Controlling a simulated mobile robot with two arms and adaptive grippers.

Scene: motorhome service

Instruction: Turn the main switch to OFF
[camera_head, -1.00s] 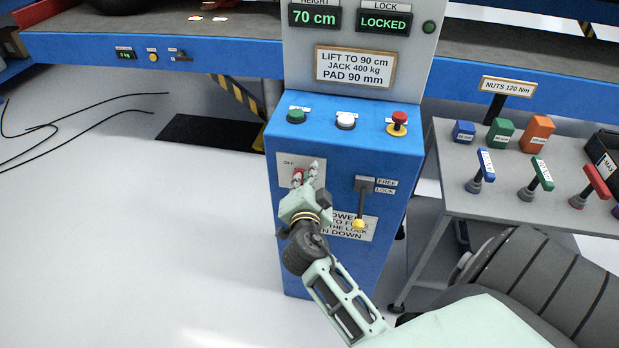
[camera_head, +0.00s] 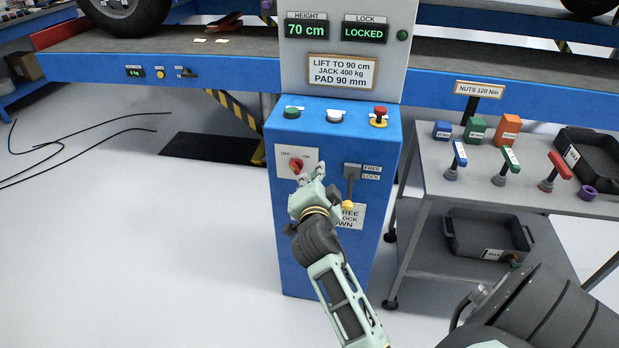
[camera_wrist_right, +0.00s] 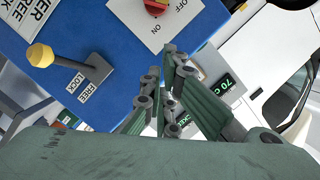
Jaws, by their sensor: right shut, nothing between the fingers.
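The main switch is a red knob (camera_head: 296,165) on a pale plate (camera_head: 311,160) on the front of the blue cabinet (camera_head: 290,230). The plate reads OFF at its left and ON at its right; I cannot tell clearly which way the knob points. My right gripper (camera_head: 319,173) is shut and empty, just right of and below the knob, apart from it in the picture. In the right wrist view, the knob (camera_wrist_right: 157,6) is partly cut off at the top edge, beyond the fingertips (camera_wrist_right: 170,72). My left gripper is not in view.
A lever with a yellow knob (camera_head: 347,205), labelled FREE and LOCK, sits close right of my gripper. Green, white and red buttons (camera_head: 379,116) are on the cabinet top. The display (camera_head: 363,32) reads LOCKED. A tool trolley (camera_head: 430,183) stands right; the floor at left is mostly clear.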

